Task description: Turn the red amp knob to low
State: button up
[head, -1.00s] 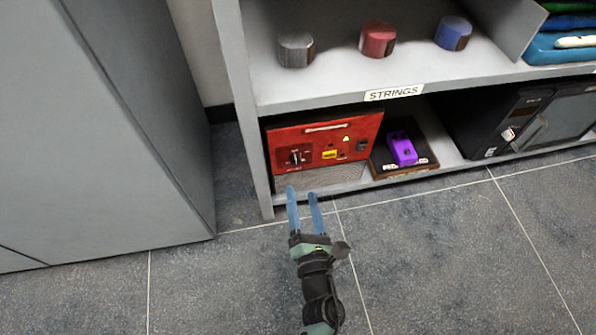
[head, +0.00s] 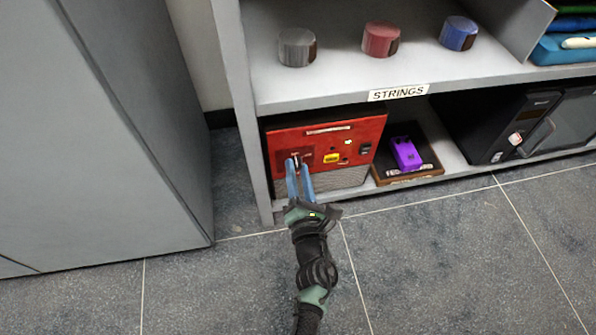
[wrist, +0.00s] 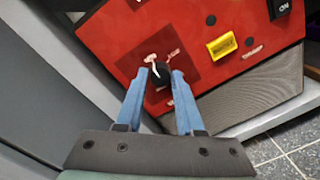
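The red amp (head: 345,143) stands in the lower left shelf bay, its red panel facing up and out. Its black knob (wrist: 159,74) sits on a darker red square with small white markings, too small to read. My gripper (head: 297,163) reaches the panel's left part. In the wrist view its two blue fingertips (wrist: 160,76) lie on either side of the knob, very close to it. I cannot tell whether they touch it. The fingers partly hide the knob and the markings below it.
A yellow part (wrist: 222,46) and a black ON switch (wrist: 279,8) are right of the knob. A purple pedal (head: 406,153) stands right of the amp. The shelf's left upright (head: 247,130) is close to the amp. The floor in front is clear.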

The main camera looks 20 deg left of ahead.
grip_shut()
jog(key=shift+m+p, duration=0.3)
jog(key=shift+m, duration=0.1)
jog(key=m+p, duration=0.2)
jog(key=m, duration=0.1)
jog(key=shift+r+m, duration=0.15)
jog(key=shift+m, duration=0.25)
jog(key=m+p, duration=0.2)
jog(key=m, duration=0.1)
jog(key=m+p, duration=0.2)
jog(key=m, duration=0.3)
jog(key=shift+m+g, duration=0.4)
jog(key=o, duration=0.5)
grip_release()
